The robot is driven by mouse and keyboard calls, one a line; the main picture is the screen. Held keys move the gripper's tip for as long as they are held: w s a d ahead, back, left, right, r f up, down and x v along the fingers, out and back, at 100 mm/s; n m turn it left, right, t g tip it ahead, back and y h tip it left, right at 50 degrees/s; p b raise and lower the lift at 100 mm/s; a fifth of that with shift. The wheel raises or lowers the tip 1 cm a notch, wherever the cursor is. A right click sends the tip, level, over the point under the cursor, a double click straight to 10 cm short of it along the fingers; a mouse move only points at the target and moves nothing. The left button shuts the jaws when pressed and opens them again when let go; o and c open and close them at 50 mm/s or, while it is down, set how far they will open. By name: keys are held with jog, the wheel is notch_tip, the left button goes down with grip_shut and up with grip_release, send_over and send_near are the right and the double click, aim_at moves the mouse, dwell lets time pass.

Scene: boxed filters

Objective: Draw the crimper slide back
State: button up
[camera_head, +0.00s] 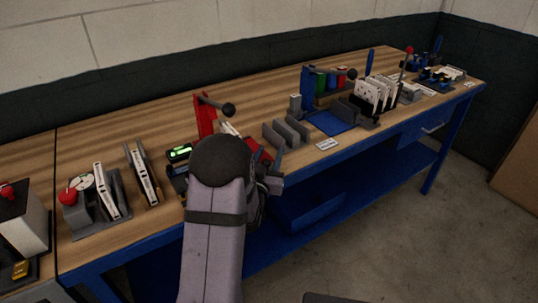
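My arm (215,230) rises from the bottom of the picture to the bench. My gripper (275,172) is a small dark shape at the bench's front edge, beside a red part (258,152). Its fingers are too small and too covered by the arm to show whether they are open. A red lever device (205,118) with a black ball knob (228,109) stands just behind the arm. A blue lever device (308,88) with a dark knob (352,74) stands farther right. I cannot tell which device is the crimper or where its slide is.
The wooden bench (110,125) runs along the wall. Grey upright plates (286,133) stand right of my gripper. A rack of white cards (372,95) is farther right. Holders with boxed pieces (142,175) stand on the left. The bench's back strip is clear.

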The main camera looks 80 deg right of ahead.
aim_at(266, 163)
jog(key=shift+a+b, duration=0.85)
jog(key=shift+a, duration=2.8)
jog(key=a+p, duration=0.3)
jog(key=shift+a+f, duration=0.1)
jog(key=shift+f, duration=0.05)
jog(key=shift+a+f, duration=0.15)
jog(key=shift+a, duration=0.2)
jog(key=shift+d+f+b, duration=0.15)
jog(key=shift+d+b, duration=1)
jog(key=shift+d, duration=0.1)
jog(key=d+p, duration=0.1)
jog(key=d, duration=0.2)
jog(key=shift+r, duration=0.2)
jog(key=shift+d+p, duration=0.3)
jog(key=shift+d, duration=0.7)
